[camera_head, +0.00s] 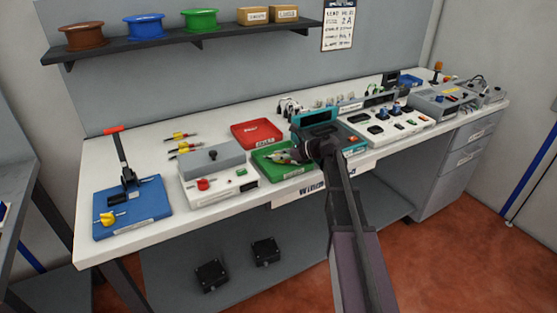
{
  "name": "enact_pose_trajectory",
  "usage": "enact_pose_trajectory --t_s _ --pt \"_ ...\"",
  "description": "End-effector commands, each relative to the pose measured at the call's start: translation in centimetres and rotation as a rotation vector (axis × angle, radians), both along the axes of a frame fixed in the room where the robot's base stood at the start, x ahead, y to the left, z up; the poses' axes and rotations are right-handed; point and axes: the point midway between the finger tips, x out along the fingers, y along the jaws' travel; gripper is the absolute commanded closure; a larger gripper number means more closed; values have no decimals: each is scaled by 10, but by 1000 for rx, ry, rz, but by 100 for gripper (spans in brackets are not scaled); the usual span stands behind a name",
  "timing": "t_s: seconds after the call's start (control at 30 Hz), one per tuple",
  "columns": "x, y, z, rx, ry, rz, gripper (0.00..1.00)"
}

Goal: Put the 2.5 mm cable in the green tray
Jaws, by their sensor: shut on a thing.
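The green tray (296,172) is on the white workbench, in front of the red tray (258,134). My gripper (296,154) is low over the green tray. It is shut on a small cable (281,157) with yellowish and pale parts, seen at the tray's left half. My gripper and arm hide part of it, and I cannot tell whether it touches the tray's floor. Its size marking cannot be read. Several other short cables with yellow and red ends (181,137) lie on the bench at the left.
A grey device with a red knob (203,184) stands just left of the green tray. A blue base with a red-handled lever (130,208) is at the far left. A teal-framed unit (318,117) and a control panel (388,125) are to the right. A shelf (180,45) holds spools.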

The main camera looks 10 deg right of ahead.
Motion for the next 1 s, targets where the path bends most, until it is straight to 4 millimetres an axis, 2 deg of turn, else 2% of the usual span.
enact_pose_trajectory --t_s 0.47,0.5,0.6,1.0 --pt "0 1 -4 0 0 1 100" --pt "0 1 -4 0 0 1 70" --pt "0 1 -3 0 0 1 41" --pt "0 1 -3 0 0 1 41"
